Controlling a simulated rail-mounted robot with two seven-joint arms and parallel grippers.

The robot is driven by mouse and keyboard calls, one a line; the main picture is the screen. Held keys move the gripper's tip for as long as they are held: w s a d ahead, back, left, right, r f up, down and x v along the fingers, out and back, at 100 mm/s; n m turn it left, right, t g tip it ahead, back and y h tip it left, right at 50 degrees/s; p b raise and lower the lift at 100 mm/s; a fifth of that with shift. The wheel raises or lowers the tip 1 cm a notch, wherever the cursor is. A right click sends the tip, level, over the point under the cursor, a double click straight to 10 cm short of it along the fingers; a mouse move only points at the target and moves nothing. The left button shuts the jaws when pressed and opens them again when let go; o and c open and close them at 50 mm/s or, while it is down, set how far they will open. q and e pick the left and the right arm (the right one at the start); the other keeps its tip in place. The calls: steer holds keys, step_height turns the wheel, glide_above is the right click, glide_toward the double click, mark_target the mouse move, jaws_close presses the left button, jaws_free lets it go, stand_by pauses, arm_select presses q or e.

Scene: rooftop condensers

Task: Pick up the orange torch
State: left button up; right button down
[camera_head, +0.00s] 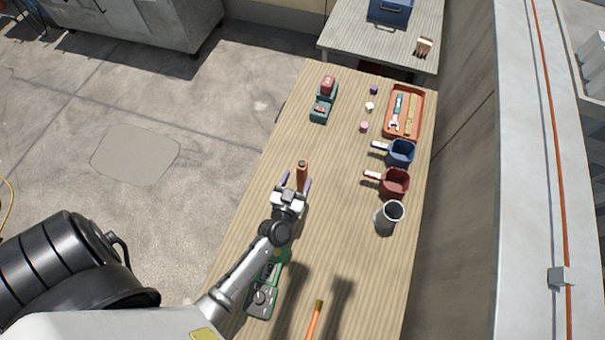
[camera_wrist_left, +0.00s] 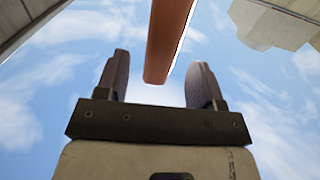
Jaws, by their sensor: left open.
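A gap shows between the torch and each finger there. My right gripper is not in view.
A blue pot (camera_head: 401,152), a red pot (camera_head: 395,183) and a grey cup (camera_head: 389,217) stand to the right. An orange tray (camera_head: 418,128) holds tools. A green device (camera_head: 263,297) lies by my left arm, and an orange-handled tool (camera_head: 314,322) near the front.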

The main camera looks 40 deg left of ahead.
mark_target(304, 165)
arm_select(q)
steer(key=b+x, duration=0.1)
steer(key=x, duration=0.5)
steer(key=shift+d+b, duration=0.1)
steer(key=shift+b, duration=0.2)
jaws_close()
